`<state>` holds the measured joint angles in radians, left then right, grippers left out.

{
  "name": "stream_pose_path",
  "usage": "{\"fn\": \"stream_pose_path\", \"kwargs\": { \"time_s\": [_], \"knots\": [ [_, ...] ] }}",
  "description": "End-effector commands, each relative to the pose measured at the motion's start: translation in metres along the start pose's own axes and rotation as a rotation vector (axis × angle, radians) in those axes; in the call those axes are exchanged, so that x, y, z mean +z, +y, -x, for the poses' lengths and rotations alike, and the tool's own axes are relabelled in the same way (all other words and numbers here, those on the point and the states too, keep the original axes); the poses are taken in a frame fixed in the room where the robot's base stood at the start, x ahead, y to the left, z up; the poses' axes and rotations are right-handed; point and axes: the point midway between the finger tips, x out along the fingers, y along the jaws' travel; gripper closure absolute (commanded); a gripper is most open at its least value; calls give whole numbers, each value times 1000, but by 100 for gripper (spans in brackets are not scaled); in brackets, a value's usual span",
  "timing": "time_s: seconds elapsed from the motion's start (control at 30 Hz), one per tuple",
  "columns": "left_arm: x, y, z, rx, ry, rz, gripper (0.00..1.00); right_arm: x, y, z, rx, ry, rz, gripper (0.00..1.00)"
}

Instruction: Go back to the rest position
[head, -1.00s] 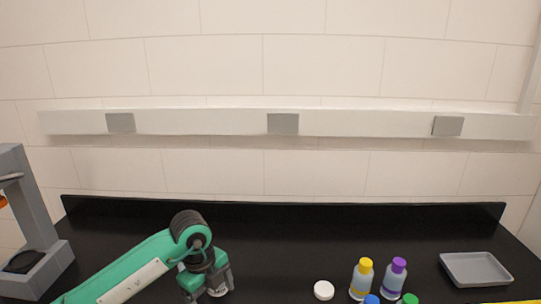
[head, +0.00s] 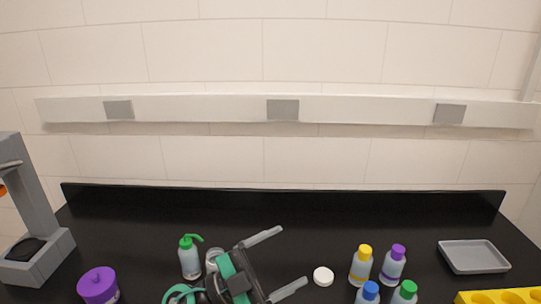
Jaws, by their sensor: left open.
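My left gripper (head: 276,262) is in the lower middle of the head view, its two grey fingers spread wide and pointing right. Nothing is between the fingers. It is over the black bench (head: 320,220), left of a white round cap (head: 323,276). Part of my green arm shows at the bottom edge. My right gripper is not in view.
Bottles with yellow (head: 361,267), purple (head: 393,265), blue (head: 367,293) and green (head: 405,292) caps stand at right. A grey tray (head: 473,257) and yellow rack (head: 497,296) lie beyond. At left are a green-topped wash bottle (head: 190,258), purple-lidded jar (head: 99,286) and grey stand (head: 38,215).

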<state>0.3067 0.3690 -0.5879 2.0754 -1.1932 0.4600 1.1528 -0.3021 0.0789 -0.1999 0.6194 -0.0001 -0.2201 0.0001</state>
Motion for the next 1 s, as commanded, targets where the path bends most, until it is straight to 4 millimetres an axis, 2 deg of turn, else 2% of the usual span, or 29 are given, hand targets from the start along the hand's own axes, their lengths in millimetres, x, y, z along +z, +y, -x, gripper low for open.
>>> {"fn": "stream_pose_path", "kwargs": {
  "time_s": [0.1,0.23,0.33,0.47,0.57,0.7,0.8,0.9,1.0],
  "knots": [
    [5,-30,23,-274,-67,54,17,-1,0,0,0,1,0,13],
    [23,-55,63,-539,-210,118,17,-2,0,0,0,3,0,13],
    [43,-62,103,-709,-364,180,17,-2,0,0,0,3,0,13],
    [70,-50,161,-874,-609,280,17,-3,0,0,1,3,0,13],
    [88,-27,208,-952,-822,371,17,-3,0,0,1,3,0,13],
    [101,26,270,-976,-1139,521,17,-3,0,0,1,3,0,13],
    [99,71,308,-934,-1354,637,17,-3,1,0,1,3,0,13],
    [89,112,335,-861,-1525,742,17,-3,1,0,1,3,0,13],
    [75,146,354,-777,-1654,832,17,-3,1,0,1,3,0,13]
  ]
}}
